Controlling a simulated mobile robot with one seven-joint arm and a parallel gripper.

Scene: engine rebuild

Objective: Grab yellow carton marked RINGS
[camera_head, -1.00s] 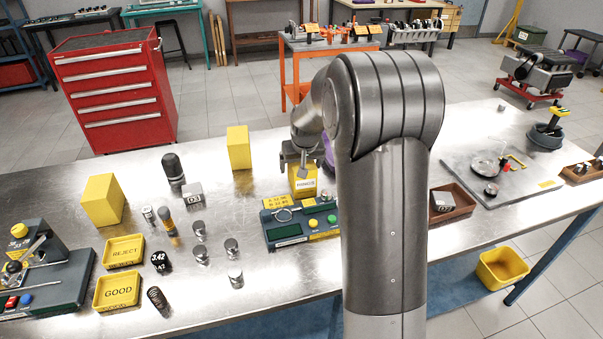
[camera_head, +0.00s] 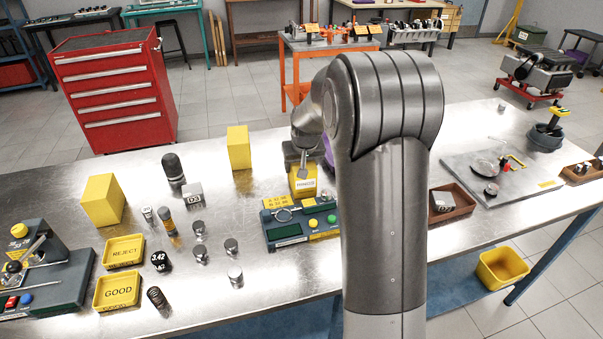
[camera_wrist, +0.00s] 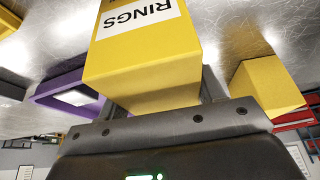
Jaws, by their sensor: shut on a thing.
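The yellow carton marked RINGS (camera_head: 303,184) stands on the steel bench behind the green-and-grey gauge box. Its white label faces the head camera. In the wrist view the same RINGS carton (camera_wrist: 150,62) fills the space in front of my gripper, with its label upside down. My gripper (camera_head: 303,160) is at the top of the carton and shut on it. My own arm hides part of the bench to the right of the carton. I cannot tell whether the carton's base is off the bench.
The gauge box (camera_head: 300,226) is close in front of the carton. A plain yellow box (camera_head: 239,148) stands to its left, another (camera_head: 103,200) farther left. A purple object (camera_wrist: 68,92) is beside the carton. Pistons and small parts lie left; a brown tray (camera_head: 463,207) is right.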

